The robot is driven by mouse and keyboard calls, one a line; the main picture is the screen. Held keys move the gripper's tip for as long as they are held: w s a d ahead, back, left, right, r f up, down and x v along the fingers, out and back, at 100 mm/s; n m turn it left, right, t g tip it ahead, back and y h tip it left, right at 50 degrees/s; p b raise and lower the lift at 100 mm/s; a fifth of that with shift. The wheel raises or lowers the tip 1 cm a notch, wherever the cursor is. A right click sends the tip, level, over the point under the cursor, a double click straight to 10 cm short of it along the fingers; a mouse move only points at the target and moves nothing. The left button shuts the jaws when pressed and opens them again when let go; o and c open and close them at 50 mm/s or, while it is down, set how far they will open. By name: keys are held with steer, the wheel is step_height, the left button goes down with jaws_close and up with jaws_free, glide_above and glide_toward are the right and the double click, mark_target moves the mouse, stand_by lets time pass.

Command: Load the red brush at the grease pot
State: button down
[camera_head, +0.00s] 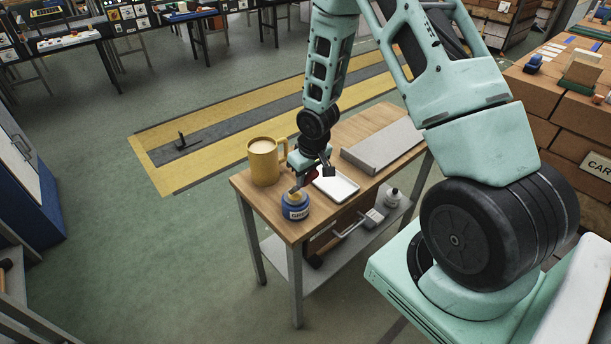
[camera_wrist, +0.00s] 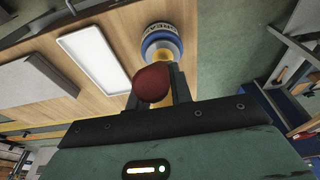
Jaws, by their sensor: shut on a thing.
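The grease pot (camera_head: 295,212) is a small blue pot with a pale label band and yellow grease at its top. It stands at the near left corner of the wooden-topped table (camera_head: 268,208). In the wrist view the pot (camera_wrist: 161,37) is just beyond my fingers. My gripper (camera_head: 297,186) is over the pot, pointing down, and is shut on the red brush. The brush's rounded red end (camera_wrist: 152,84) shows between my fingers (camera_wrist: 157,88). The brush's bristles are hidden, so I cannot tell whether they touch the grease.
A yellow mug (camera_head: 263,163) stands behind the pot, close to my wrist. A white tray (camera_head: 336,186) lies right of the pot, with a grey block (camera_head: 383,145) beyond it. A small bottle (camera_head: 393,196) and other items sit on the lower shelf.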

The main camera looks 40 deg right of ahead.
steer(key=shift+b+x, duration=0.65)
steer(key=shift+x, duration=0.15)
stand_by(1.4)
steer(key=shift+s+r, duration=0.1)
steer(key=shift+s, duration=0.1)
steer(key=shift+w+p+v, duration=0.25)
steer(key=shift+p+v, duration=0.75)
steer(key=shift+v, duration=0.15)
steer(key=shift+w+p+v, duration=0.2)
steer(key=shift+p+v, duration=0.75)
steer(key=shift+v, duration=0.15)
steer(key=shift+w+p+v, duration=0.25)
steer(key=shift+p+v, duration=0.75)
steer(key=shift+v, duration=0.15)
